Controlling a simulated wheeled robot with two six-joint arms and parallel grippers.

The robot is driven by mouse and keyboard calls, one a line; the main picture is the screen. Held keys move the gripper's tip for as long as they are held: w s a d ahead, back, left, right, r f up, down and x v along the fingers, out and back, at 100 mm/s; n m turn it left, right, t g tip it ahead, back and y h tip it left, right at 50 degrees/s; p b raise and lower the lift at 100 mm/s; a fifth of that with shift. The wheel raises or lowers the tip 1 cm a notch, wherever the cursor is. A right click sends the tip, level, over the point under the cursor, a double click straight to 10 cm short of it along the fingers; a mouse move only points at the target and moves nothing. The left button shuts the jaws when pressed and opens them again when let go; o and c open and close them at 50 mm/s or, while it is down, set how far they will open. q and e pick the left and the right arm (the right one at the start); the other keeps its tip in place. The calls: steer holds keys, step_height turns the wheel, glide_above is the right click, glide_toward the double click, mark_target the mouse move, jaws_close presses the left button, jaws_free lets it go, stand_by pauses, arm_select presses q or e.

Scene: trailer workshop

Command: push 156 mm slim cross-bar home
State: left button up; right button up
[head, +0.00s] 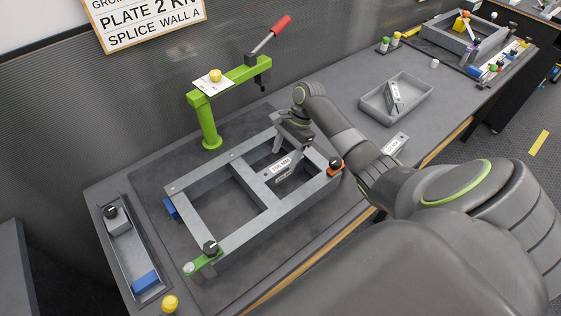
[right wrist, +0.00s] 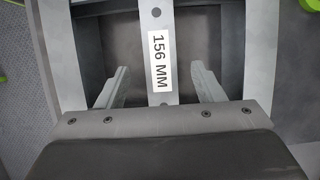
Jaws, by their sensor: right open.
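The slim cross-bar (right wrist: 160,15) carries a white 156 MM label in the right wrist view, where it runs between my fingers. In the head view the labelled bar (head: 281,167) is inside the grey frame (head: 238,238), near its middle member; whether it is fully seated I cannot tell. My right gripper (head: 291,143) is open above the frame's far right part. In the right wrist view its two fingers (right wrist: 160,78) stand apart on either side of the bar, with a visible gap to each side. My left gripper is not in view.
A green post clamp (head: 208,122) with a red handle stands behind the frame. A grey tray (head: 412,106) holds a labelled piece at right. A long tray (head: 130,250) lies at left.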

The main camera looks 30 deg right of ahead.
steer(key=b+v, duration=0.1)
steer(key=v, duration=0.9)
steer(key=shift+r+b, duration=0.3)
steer(key=shift+r, duration=0.05)
steer(key=shift+d, duration=0.1)
